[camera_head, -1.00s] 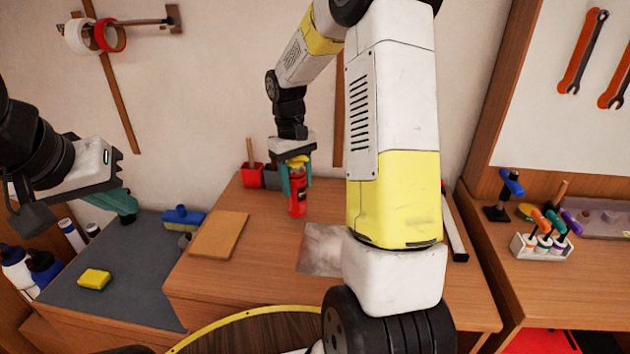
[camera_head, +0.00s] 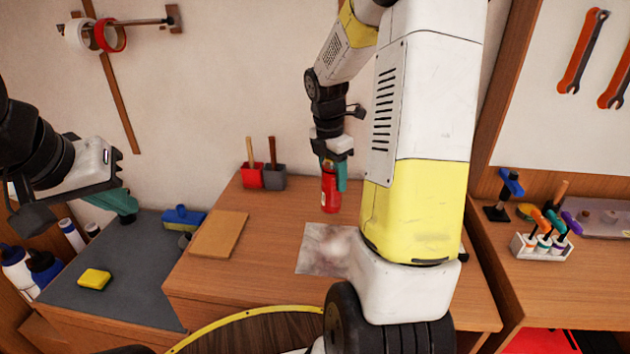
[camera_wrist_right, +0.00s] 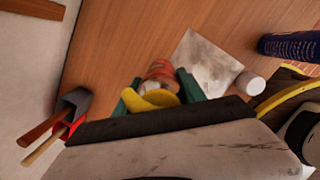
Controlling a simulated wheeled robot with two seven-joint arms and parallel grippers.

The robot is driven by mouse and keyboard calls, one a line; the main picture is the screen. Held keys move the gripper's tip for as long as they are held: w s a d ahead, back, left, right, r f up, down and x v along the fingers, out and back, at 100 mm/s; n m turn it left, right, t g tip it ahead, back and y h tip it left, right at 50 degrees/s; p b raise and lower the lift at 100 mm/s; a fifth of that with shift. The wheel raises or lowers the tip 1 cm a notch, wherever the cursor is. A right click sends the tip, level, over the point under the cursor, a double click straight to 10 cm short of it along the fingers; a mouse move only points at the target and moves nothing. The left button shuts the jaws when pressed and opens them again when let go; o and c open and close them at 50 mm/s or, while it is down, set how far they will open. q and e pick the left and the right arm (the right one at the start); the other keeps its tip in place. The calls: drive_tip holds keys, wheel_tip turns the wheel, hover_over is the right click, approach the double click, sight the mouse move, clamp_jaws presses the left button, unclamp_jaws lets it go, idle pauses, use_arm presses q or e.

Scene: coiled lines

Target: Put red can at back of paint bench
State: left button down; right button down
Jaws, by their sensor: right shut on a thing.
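My right gripper (camera_head: 333,176) is shut on the red can (camera_head: 329,195) over the back middle of the wooden paint bench (camera_head: 230,277). The can hangs about upright; I cannot tell whether its base touches the bench top. In the right wrist view the can's orange-red body (camera_wrist_right: 161,70) and yellow top (camera_wrist_right: 152,98) show between the green fingers (camera_wrist_right: 160,92). My left gripper (camera_head: 118,204) hangs at the left over the grey-topped surface; its finger gap is unclear.
Red (camera_head: 250,175) and grey (camera_head: 274,178) holders with wooden handles stand at the bench's back left. A tan board (camera_head: 219,234) and stained sheet (camera_head: 322,248) lie on it. A blue cylinder (camera_wrist_right: 290,45) and white cylinder (camera_wrist_right: 251,84) show in the wrist view.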

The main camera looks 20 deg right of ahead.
drive_tip(key=w+d+f+n, duration=0.1)
drive_tip(key=w+d+f, duration=0.1)
drive_tip(key=w, duration=0.5)
drive_tip(key=w+d+f+n, duration=0.1)
drive_tip(key=w+d+f, duration=0.1)
drive_tip(key=w, duration=0.6)
drive_tip(key=shift+d+f+n, duration=0.4)
drive_tip(key=shift+d, duration=0.45)
drive_tip(key=shift+f, duration=0.1)
drive_tip(key=c, duration=0.7)
unclamp_jaws()
drive_tip(key=shift+s, duration=0.1)
drive_tip(key=shift+o, duration=0.2)
